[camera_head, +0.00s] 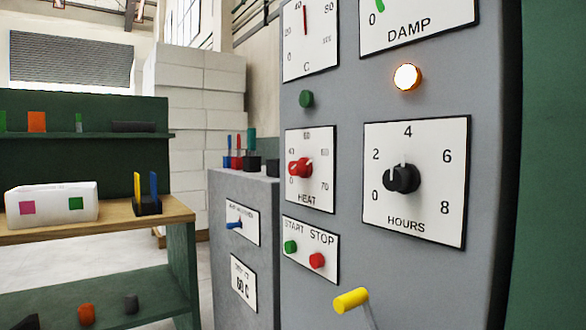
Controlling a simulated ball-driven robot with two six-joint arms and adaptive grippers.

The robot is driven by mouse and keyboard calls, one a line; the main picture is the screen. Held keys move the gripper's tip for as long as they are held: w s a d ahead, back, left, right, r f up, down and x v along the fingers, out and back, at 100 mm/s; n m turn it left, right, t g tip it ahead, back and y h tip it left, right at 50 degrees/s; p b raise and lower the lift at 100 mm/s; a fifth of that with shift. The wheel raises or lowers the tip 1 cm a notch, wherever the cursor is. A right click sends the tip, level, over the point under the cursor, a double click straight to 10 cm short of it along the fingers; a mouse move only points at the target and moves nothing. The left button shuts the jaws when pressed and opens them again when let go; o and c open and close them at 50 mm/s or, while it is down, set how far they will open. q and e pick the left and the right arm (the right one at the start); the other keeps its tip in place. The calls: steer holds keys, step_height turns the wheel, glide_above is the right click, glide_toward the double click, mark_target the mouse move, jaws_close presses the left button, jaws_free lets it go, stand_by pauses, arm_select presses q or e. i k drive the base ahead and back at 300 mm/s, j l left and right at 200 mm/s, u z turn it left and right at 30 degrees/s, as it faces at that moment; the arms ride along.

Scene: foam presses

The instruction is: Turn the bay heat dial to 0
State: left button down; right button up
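The heat dial has a red knob (300,167) on a white scale plate (316,192) marked HEAT, on the front of a grey cabinet (345,230). Its numbers run from 0 at lower left, over the top, to 70 at lower right. A pale mark on the knob faces left, seemingly between 0 and 40; the exact reading is hard to tell. Neither of my grippers is in view, and nothing touches the knob.
Right of it is a black HOURS knob (402,179), pointing near 4. Below are a green START button (291,246) and a red STOP button (317,260). A yellow-gripped lever (350,300) sticks out lower down. A lamp (407,77) glows above. A workbench (110,219) stands left.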

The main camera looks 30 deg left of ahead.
mark_target(303, 167)
steer(key=i+j+z, duration=0.25)
steer(key=j, duration=1.15)
steer(key=j+z, duration=0.25)
steer(key=j, duration=1.1)
